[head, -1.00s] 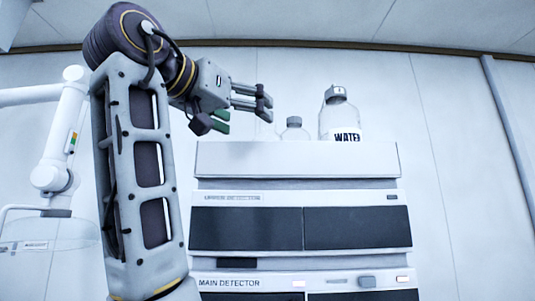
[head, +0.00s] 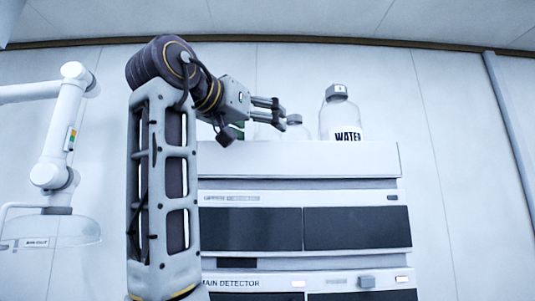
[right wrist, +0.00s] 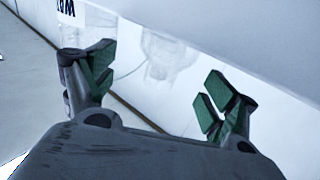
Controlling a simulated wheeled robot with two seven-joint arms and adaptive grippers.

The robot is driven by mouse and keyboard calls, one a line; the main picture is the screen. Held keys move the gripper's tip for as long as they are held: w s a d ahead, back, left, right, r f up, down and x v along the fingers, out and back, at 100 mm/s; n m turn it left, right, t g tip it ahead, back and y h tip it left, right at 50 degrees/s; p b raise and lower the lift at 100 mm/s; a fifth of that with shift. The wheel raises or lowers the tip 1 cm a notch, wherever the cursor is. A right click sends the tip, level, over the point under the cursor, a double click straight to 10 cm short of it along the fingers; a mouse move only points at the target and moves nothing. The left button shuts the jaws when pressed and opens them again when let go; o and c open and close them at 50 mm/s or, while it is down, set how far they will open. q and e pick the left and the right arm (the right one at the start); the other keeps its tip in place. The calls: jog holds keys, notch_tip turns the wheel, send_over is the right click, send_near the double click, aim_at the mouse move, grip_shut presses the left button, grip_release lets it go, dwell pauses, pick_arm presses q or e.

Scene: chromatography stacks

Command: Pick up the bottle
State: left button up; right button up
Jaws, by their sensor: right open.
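A clear bottle with a grey cap and a "WATER" label (head: 339,118) stands upright on top of the instrument stack in the head view. A smaller clear bottle with a grey cap (head: 295,121) stands to its left, partly hidden by my right gripper (head: 264,118). That gripper is open, left of the labelled bottle and apart from it. In the right wrist view its green-padded fingers (right wrist: 160,84) are spread, with a faint clear bottle shape (right wrist: 166,55) showing beyond the gap. Part of the label (right wrist: 67,7) shows at the top left. My left gripper is not in view.
The instrument stack (head: 300,159) has a flat white top and dark front panels, one marked "MAIN DETECTOR". A white jointed arm fixture (head: 58,130) with a clear hood (head: 50,232) stands at the left. The space right of the stack is clear.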

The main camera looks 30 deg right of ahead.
aim_at(262, 127)
jog(key=p+x, duration=0.1)
jog(key=x, duration=0.2)
jog(key=shift+w+d, duration=0.1)
jog(key=shift+w, duration=0.15)
jog(key=shift+w+d+p, duration=0.25)
jog(key=shift+d+p, duration=0.05)
jog(key=shift+d, duration=0.3)
jog(key=shift+a, duration=0.1)
jog(key=c, duration=1.6)
jog(key=shift+r, duration=0.15)
jog(key=shift+r, duration=1.2)
notch_tip(262, 127, up, 15)
